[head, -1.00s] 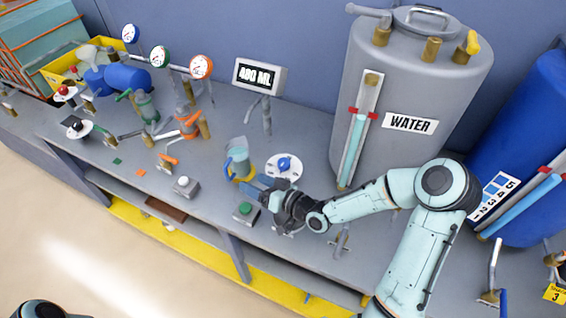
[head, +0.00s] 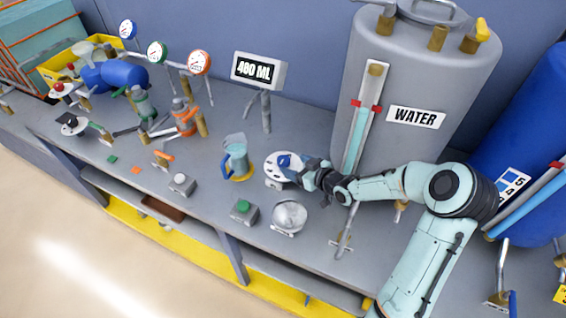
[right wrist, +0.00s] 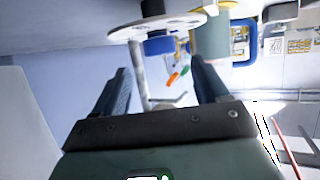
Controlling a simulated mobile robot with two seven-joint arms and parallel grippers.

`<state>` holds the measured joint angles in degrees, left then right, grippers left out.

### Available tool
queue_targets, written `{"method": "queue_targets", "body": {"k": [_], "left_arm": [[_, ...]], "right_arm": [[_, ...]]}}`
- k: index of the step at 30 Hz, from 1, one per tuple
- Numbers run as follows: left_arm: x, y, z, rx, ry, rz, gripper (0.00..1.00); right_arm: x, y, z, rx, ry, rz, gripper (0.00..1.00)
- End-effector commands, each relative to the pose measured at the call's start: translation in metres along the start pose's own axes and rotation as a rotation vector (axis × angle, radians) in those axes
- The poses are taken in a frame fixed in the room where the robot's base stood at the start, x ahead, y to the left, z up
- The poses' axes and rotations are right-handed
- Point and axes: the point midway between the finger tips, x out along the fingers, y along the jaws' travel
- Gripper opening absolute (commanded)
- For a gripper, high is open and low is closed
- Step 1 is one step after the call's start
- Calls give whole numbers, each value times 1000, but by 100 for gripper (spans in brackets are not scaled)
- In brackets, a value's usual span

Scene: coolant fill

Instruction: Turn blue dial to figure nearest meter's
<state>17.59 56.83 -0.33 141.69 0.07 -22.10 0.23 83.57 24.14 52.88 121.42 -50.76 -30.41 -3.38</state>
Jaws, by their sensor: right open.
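The blue dial (head: 284,160) sits on a white round plate (head: 272,176) with dark marks, too small to read. My right gripper (head: 295,168) is at the right side of the dial and partly covers the plate. In the right wrist view the plate (right wrist: 150,27) appears upside down with the blue dial (right wrist: 160,46) beneath it. The open fingers (right wrist: 160,88) stand apart with the dial ahead, between their lines; I cannot tell whether they touch it. The meter (head: 258,70) reads 400 or 480 ML; its middle digit is unclear. My left gripper is not in view.
A jug (head: 237,155) on a yellow base stands left of the dial. A green button box (head: 243,211) and a round silver dish (head: 290,216) are in front. The grey WATER tank (head: 415,80) stands behind right. Gauges (head: 200,63) and valves fill the left.

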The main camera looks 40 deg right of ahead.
Motion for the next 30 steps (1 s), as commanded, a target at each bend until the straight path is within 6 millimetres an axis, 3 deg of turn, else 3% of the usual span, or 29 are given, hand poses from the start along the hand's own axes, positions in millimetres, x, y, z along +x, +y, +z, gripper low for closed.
{"method": "queue_targets", "body": {"k": [3, 9, 15, 23, 28, 30], "left_arm": [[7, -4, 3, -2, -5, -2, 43], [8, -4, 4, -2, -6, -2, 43], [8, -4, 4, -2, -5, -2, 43], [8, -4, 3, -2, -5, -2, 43], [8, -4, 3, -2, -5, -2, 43], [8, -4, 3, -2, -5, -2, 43]], "right_arm": [[27, -2, 1, 4, 1, -5, 74], [57, -1, -1, 1, 2, -3, 74], [69, 0, 0, 0, 0, -1, 74], [70, 0, 0, 0, -1, 0, 74], [70, 0, 0, 0, -1, 0, 22], [70, 0, 0, 0, 0, 0, 22]]}}
